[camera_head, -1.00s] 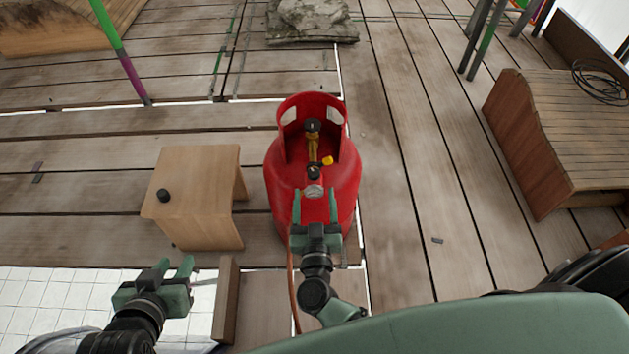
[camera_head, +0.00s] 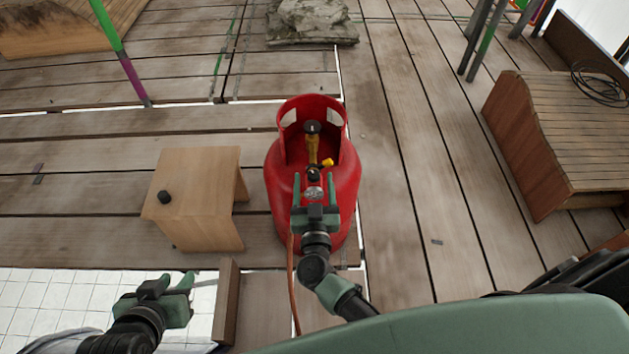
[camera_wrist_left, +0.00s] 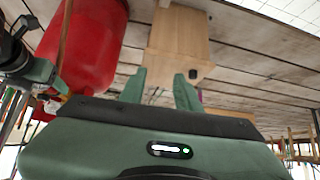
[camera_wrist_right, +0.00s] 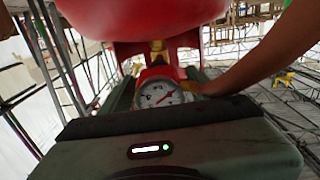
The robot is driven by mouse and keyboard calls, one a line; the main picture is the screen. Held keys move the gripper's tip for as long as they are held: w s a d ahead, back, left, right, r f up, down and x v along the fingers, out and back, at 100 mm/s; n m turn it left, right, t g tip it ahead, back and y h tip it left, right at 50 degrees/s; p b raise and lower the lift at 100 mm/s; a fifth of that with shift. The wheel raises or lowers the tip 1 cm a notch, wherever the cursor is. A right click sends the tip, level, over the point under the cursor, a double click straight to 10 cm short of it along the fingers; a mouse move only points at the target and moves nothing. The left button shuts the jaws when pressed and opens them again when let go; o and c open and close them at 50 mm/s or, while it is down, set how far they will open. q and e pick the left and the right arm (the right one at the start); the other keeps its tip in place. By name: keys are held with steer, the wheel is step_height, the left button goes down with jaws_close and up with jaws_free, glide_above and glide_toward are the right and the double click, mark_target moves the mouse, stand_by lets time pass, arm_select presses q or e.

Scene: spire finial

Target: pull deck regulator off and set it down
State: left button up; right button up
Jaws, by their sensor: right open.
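The regulator (camera_head: 313,191), with its round gauge, sits at the valve on the front of the red gas cylinder (camera_head: 345,195). In the right wrist view its white gauge face (camera_wrist_right: 160,94) lies between the fingers. My right gripper (camera_head: 314,184) is open around the regulator, one finger on each side; I cannot tell whether they touch it. A brass valve with a black knob (camera_head: 312,128) stands inside the cylinder's collar, and a yellow part (camera_head: 327,162) shows beside it. My left gripper (camera_head: 174,280) is open and empty, low at the left, apart from everything.
A small wooden stool (camera_head: 200,180) stands left of the cylinder, with a small black object (camera_head: 164,197) on top. An orange-brown hose (camera_head: 292,285) runs down the cylinder's front left. A stone block (camera_head: 312,20) lies behind. Deck boards at right are largely clear.

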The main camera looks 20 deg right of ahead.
stand_by(0.4)
arm_select(q)
steer(key=shift+s+a+f+g+p, duration=0.15)
steer(key=shift+s+f+g, duration=0.1)
steer(key=shift+s, duration=0.2)
steer(key=shift+s+a+f+g+p, duration=0.1)
steer(key=shift+s+a+f+g, duration=0.15)
steer(key=shift+s, duration=0.25)
steer(key=shift+s+a+f+g+p, duration=0.1)
steer(key=shift+s+f+g, duration=0.15)
steer(key=shift+s, duration=0.2)
stand_by(0.4)
steer(key=shift+s+a+f+g+y, duration=0.2)
steer(key=shift+s+g, duration=0.1)
steer(key=shift+s, duration=0.2)
steer(key=shift+s+a+f+g+y, duration=0.15)
steer(key=shift+s+g, duration=0.1)
steer(key=shift+s, duration=0.3)
steer(key=shift+s+a+f+g+y, duration=0.1)
steer(key=shift+s+a+f+g, duration=0.15)
steer(key=shift+s, duration=0.25)
steer(key=shift+s+d, duration=0.1)
